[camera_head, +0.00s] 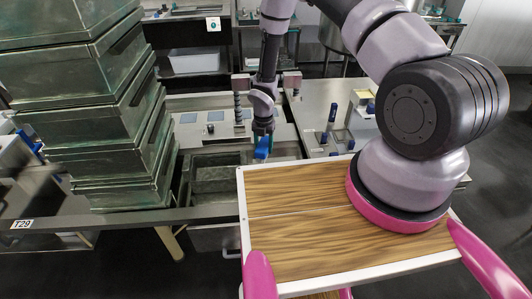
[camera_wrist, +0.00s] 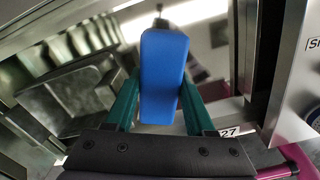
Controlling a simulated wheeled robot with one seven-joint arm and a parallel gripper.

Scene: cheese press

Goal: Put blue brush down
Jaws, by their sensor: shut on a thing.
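A blue brush (camera_wrist: 163,75) is held between the two green fingers of my gripper (camera_wrist: 160,108) in the wrist view. In the head view the blue brush (camera_head: 262,148) shows below my gripper (camera_head: 264,128), above the front of the grey worktop and the metal basin (camera_head: 215,173). The gripper is shut on the brush. The arm hides part of the gripper in the head view. I cannot tell whether the brush touches anything below it.
A stack of metal boxes (camera_head: 100,110) stands at the left. Small blue-topped items (camera_head: 332,113) stand on the worktop (camera_head: 312,97) at the right. My wooden-topped base is in front. A grey basin wall (camera_wrist: 62,95) shows at the left of the wrist view.

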